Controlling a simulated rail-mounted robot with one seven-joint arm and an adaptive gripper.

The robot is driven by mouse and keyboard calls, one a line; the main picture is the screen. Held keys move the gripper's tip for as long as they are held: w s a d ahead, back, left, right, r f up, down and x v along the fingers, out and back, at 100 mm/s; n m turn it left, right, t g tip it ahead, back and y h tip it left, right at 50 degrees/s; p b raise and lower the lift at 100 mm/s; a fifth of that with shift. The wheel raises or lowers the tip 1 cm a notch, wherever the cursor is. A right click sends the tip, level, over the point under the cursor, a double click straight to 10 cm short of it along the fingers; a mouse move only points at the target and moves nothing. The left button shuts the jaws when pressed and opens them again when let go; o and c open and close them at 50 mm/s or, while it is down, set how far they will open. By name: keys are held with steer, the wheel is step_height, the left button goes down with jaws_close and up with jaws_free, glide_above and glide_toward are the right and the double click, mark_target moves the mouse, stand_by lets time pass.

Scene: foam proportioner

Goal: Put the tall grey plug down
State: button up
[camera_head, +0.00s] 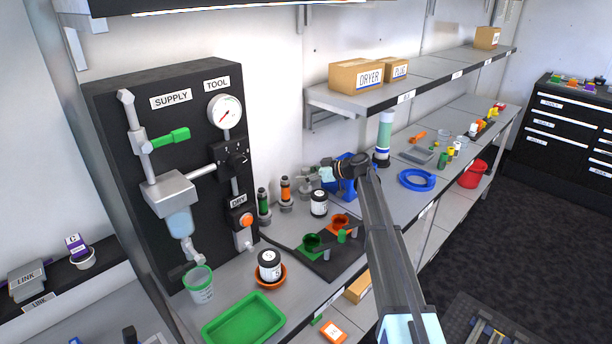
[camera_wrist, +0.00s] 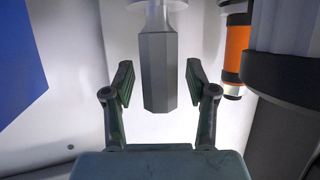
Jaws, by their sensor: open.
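A tall grey plug (camera_wrist: 158,72) with flat facets stands between my gripper's two fingers in the wrist view. It joins a wider pale round part at the top of that picture. My gripper (camera_wrist: 158,84) is open, with a gap between the plug and each finger pad. In the head view my gripper (camera_head: 326,174) is low over the back of the bench, beside a blue container (camera_head: 349,168). Small grey parts (camera_head: 309,184) show just left of it; I cannot tell there which one is the plug.
An orange cylinder (camera_head: 285,191), a green one (camera_head: 264,204) and a black-lidded white bottle (camera_head: 319,204) stand close to the gripper. A dark fixture with green and orange cups (camera_head: 312,242) lies in front. A shelf (camera_head: 400,86) overhangs the bench on the right.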

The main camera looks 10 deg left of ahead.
steer(key=shift+r+p, duration=0.85)
steer(key=b+v, duration=0.3)
steer(key=v, duration=0.8)
steer(key=shift+s+d+b, duration=0.15)
steer(key=shift+d+b, duration=0.15)
steer(key=shift+d, duration=0.2)
steer(key=shift+f, duration=0.1)
